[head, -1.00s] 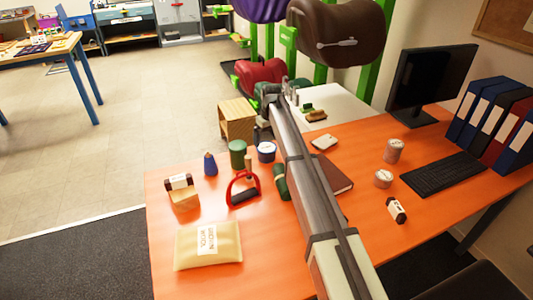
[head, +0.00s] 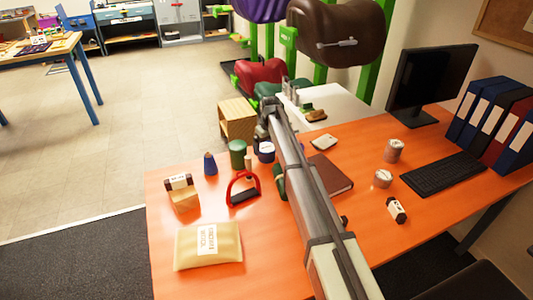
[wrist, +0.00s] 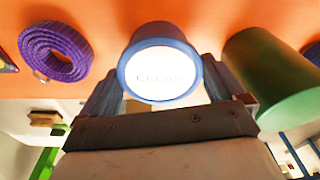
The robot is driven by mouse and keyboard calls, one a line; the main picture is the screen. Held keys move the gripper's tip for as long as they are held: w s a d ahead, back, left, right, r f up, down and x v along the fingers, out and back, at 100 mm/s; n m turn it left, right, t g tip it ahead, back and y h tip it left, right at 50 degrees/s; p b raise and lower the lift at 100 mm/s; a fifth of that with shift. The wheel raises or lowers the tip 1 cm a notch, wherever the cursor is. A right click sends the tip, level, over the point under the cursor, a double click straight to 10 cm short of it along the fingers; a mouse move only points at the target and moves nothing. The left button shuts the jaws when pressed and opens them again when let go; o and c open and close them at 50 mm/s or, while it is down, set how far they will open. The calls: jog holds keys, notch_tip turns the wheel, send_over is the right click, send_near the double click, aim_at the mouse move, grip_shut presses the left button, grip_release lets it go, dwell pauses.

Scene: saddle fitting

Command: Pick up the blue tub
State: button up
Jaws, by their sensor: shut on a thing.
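The blue tub (head: 266,153) has a white lid and stands near the far edge of the orange desk in the head view, beside a green canister (head: 238,154). In the wrist view the tub (wrist: 160,32) sits between the two fingers, its white lettered lid facing the camera. My gripper (wrist: 162,82) is shut on the tub, with a finger at each side. In the head view my arm hides most of the gripper. I cannot tell whether the tub touches the desk.
The green canister also shows close to a finger in the wrist view (wrist: 268,75). A purple coil (wrist: 55,52) lies on the other side.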

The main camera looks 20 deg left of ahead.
jog(key=shift+c, duration=1.3)
jog(key=shift+r, duration=0.1)
